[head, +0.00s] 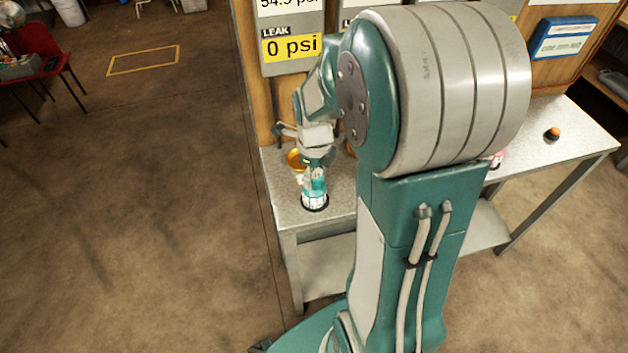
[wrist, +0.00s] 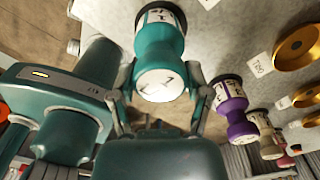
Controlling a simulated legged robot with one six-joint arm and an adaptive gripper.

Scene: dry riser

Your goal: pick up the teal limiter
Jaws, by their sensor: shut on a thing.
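The teal limiter (wrist: 158,48) is in the upper middle of the wrist view, a spool shape with a white printed end and a dark rim. My gripper (wrist: 160,76) has its two fingers around it, shut on its sides. In the head view the teal limiter (head: 315,198) shows below my gripper (head: 314,174), at the left end of the grey metal bench (head: 285,215). I cannot tell whether its dark-rimmed base touches the bench top.
A purple limiter (wrist: 235,112), a beige one (wrist: 264,132) and a pink one stand in a row beside it. Gold rings (wrist: 292,50) and white labels (wrist: 258,65) lie alongside. A gauge panel (head: 291,45) rises behind. A small orange-and-black thing (head: 552,134) sits far right.

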